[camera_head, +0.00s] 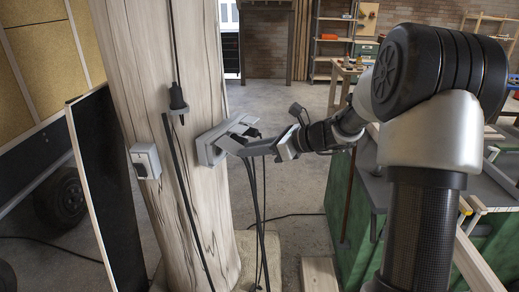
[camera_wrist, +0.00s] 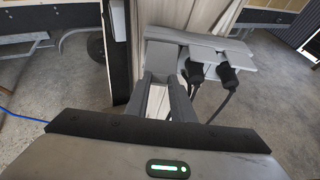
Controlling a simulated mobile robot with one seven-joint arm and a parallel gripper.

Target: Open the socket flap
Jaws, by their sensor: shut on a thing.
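The grey socket block (camera_head: 207,152) is fixed to the side of a thick wooden post. In the wrist view the socket block (camera_wrist: 212,42) runs across the top, with two black plugs (camera_wrist: 228,73) and their cables at its right part. A grey socket flap (camera_wrist: 161,57) is at its left end, standing out toward my gripper. My gripper (camera_wrist: 163,80) has its fingers at this flap and is shut on it. In the head view my gripper (camera_head: 243,146) reaches the block from the right. The fingers partly hide the flap, so its exact angle is unclear.
The wooden post (camera_head: 150,60) carries a small grey switch box (camera_head: 145,161) and a hanging black plug (camera_head: 178,98). Black cables hang below the socket. A green workbench (camera_head: 352,205) stands to the right. Concrete floor (camera_head: 295,185) is open between post and bench.

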